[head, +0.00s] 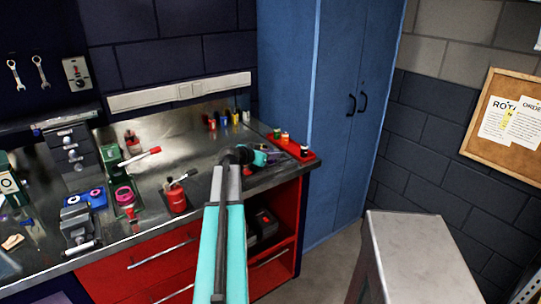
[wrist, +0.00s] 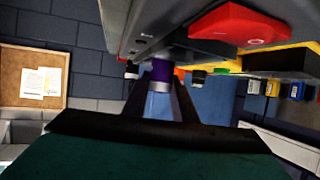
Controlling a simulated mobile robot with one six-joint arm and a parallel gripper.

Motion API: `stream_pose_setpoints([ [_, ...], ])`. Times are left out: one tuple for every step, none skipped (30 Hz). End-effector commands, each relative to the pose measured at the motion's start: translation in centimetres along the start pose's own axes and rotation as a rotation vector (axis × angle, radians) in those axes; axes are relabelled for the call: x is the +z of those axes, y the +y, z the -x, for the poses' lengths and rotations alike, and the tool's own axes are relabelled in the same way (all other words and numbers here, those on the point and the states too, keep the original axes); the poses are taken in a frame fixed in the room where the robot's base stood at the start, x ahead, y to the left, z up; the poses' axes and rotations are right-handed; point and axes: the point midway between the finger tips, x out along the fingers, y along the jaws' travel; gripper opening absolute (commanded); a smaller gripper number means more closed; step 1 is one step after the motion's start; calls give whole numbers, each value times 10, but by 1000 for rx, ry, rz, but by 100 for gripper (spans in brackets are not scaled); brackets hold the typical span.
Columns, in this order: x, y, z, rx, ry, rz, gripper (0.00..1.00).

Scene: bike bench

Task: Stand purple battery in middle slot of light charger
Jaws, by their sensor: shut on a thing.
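My gripper (wrist: 160,98) is shut on the purple battery (wrist: 160,74), which has a silver band and sits between the two dark fingers in the wrist view. That view looks turned over, with the bench side at the top. A grey body (wrist: 170,42) with small dark markings lies right by the battery's far end; it may be the light charger, but its slots do not show. I cannot tell whether the battery touches it. In the head view my gripper (head: 262,157) is over the bench's right end, and my arm hides much of that area.
A red holder (head: 304,152) with small upright cells stands at the bench's right corner. Several coloured cells (head: 228,119) stand at the back by the wall. A blue cabinet (head: 320,110) stands behind the corner.

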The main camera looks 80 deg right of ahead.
Motion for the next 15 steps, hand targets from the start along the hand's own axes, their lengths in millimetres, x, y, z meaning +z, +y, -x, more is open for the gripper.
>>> stream_pose_setpoints([
  [1,0,0,0,1,0,0],
  [1,0,0,0,1,0,0],
  [2,0,-1,0,1,0,0],
  [2,0,-1,0,1,0,0],
  [2,0,-1,0,1,0,0],
  [2,0,-1,0,1,0,0],
  [3,0,-1,0,1,0,0],
  [3,0,-1,0,1,0,0],
  [4,0,-1,0,1,0,0],
  [4,0,-2,0,1,0,0],
  [4,0,-2,0,1,0,0],
  [5,0,-2,0,1,0,0],
  [5,0,-2,0,1,0,0],
  [5,0,-2,0,1,0,0],
  [6,0,-2,-1,1,0,0],
])
